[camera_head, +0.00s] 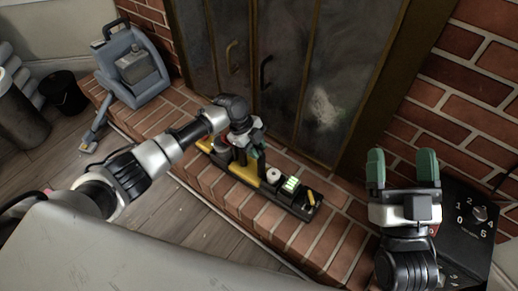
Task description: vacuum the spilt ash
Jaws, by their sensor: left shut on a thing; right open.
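A blue-grey machine that looks like the vacuum (136,65) stands on the brick hearth at the upper left. A flat-headed nozzle (92,135) on a grey tube rests at its near side, by the floor. My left gripper (252,158) is low over a long black and yellow tray (240,170) on the hearth. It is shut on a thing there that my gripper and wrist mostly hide. My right gripper (403,165) is open and empty at the right, pointing up, with green fingertips. I cannot make out the spilt ash on the hearth.
The fireplace's glass doors (325,60) are closed, with a whitish smudge. A white roll (273,175) and a green-white block (291,185) sit in the tray. A black dial box (475,225) is at the right. A black bucket (65,93) stands at the left.

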